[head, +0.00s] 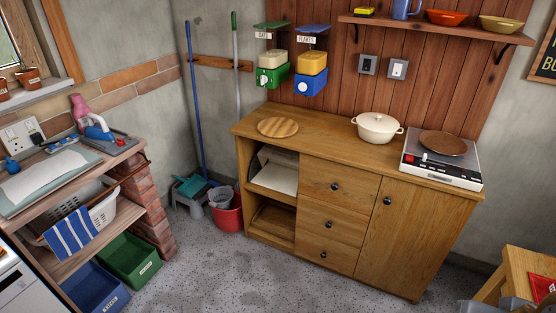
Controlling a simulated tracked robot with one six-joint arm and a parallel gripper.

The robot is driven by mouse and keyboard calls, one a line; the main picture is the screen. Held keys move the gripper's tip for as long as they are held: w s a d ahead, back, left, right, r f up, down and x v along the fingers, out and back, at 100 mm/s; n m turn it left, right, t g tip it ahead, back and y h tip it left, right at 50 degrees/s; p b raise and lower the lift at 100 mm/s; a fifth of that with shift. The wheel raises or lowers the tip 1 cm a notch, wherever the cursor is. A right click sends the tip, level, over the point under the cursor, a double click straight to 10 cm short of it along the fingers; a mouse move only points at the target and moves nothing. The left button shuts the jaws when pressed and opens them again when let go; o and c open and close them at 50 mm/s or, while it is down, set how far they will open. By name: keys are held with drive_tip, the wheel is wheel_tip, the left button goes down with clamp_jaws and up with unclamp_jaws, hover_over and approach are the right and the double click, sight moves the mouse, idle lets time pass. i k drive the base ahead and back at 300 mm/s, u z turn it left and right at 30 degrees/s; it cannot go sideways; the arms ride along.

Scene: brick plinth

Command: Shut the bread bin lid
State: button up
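A cream box that looks like the bread bin (275,177) sits in the upper open compartment at the left of the wooden cabinet (331,224). The cabinet top partly covers it, and its inner part is in shadow. I cannot clearly make out its lid or how far open it is. My gripper is not in view.
A round board (278,127), a cream pot (377,127) and a hob (440,165) stand on the cabinet. A red bucket (228,213) stands left of it. A wooden stool (522,272) is at the lower right. The speckled floor before the cabinet is clear.

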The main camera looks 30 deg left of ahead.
sight(263, 154)
drive_tip(key=z, duration=0.05)
drive_tip(key=k, duration=0.55)
drive_tip(key=u, duration=1.05)
drive_tip(key=i, duration=1.25)
drive_tip(key=u, duration=0.35)
drive_tip(key=i, duration=0.85)
drive_tip(key=u, duration=0.4)
